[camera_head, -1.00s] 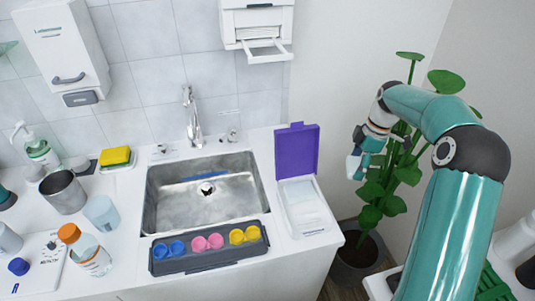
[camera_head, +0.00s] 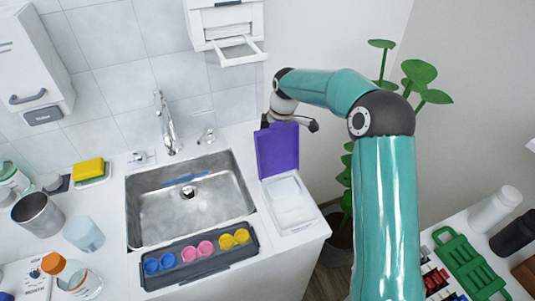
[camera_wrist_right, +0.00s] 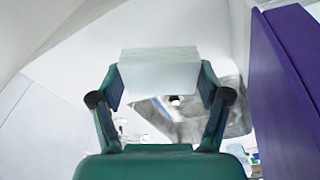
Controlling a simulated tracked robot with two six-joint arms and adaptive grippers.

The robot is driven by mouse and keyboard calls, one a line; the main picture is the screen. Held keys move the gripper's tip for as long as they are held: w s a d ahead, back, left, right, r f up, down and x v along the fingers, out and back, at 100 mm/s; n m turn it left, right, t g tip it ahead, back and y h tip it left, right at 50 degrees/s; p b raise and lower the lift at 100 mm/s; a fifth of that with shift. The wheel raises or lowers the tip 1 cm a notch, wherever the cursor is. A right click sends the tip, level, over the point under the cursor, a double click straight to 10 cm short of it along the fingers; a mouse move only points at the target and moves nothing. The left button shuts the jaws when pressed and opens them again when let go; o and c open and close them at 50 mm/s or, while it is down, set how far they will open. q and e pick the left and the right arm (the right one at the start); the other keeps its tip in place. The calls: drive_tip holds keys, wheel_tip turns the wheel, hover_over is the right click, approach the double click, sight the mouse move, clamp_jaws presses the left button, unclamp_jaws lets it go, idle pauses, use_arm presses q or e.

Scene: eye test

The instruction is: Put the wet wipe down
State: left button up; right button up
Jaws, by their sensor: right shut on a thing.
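The wet wipe (camera_wrist_right: 160,70) is a pale, nearly square sheet in the right wrist view. My right gripper (camera_wrist_right: 160,92) is shut on it, with one finger at each side edge. In the head view my right wrist is just behind the raised purple lid (camera_head: 278,152) of the white wipe box (camera_head: 291,203). The purple lid also stands close at the right of the wrist view (camera_wrist_right: 285,90). My left gripper is not in view.
The steel sink (camera_head: 215,187) is left of the box, with a faucet (camera_head: 166,122) behind it. A grey tray (camera_head: 180,280) of coloured cups lies in front. A plant (camera_head: 420,75) stands right. A dispenser (camera_head: 225,20) hangs on the wall above.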

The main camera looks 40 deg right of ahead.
drive_tip(key=shift+w+a, duration=0.5)
drive_tip(key=shift+a, duration=0.25)
drive_tip(key=shift+f+p, duration=0.5)
drive_tip(key=shift+f, duration=1.25)
drive_tip(key=shift+f, duration=0.1)
drive_tip(key=o, duration=0.8)
drive_tip(key=shift+s+d+r+b, duration=0.1)
drive_tip(key=shift+d+r+b, duration=0.05)
drive_tip(key=shift+r, duration=1.15)
drive_tip(key=shift+s+d+r+b, duration=0.15)
drive_tip(key=shift+r, duration=1.1)
drive_tip(key=shift+s+d+r+b, duration=0.1)
drive_tip(key=shift+d+r+b, duration=0.05)
drive_tip(key=shift+r, duration=1.15)
drive_tip(key=shift+w+f, duration=0.1)
drive_tip(key=shift+f, duration=0.05)
